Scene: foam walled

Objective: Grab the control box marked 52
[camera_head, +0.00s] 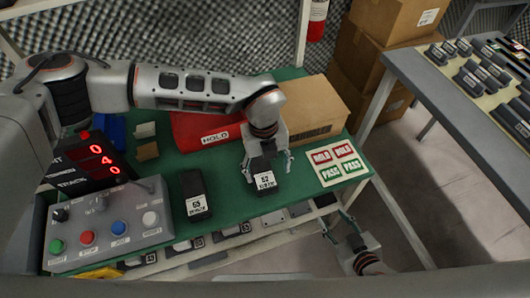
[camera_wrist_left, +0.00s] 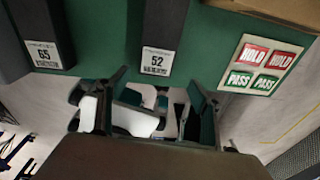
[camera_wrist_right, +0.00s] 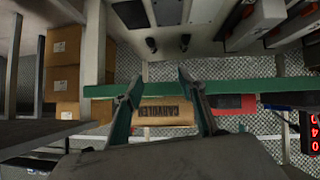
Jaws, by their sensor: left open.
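The control box marked 52 (camera_head: 265,184) is a dark block with a white label on the green table. It also shows in the left wrist view (camera_wrist_left: 160,28), lined up with the gap between the fingers. My left gripper (camera_head: 268,164) is open over this box, with a finger toward each side in the head view; contact cannot be told. The gripper partly hides the box's far end. My right gripper (camera_head: 349,222) is open and empty beyond the table's front edge. Its parted fingers show in the right wrist view (camera_wrist_right: 160,85).
A similar box marked 65 (camera_head: 193,188) stands to the left. A red HOLD bin (camera_head: 200,128), a cardboard box (camera_head: 318,105) and a HOLD/PASS card (camera_head: 336,162) surround the box. A button panel (camera_head: 110,225) is at left. More boxes sit on a shelf below.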

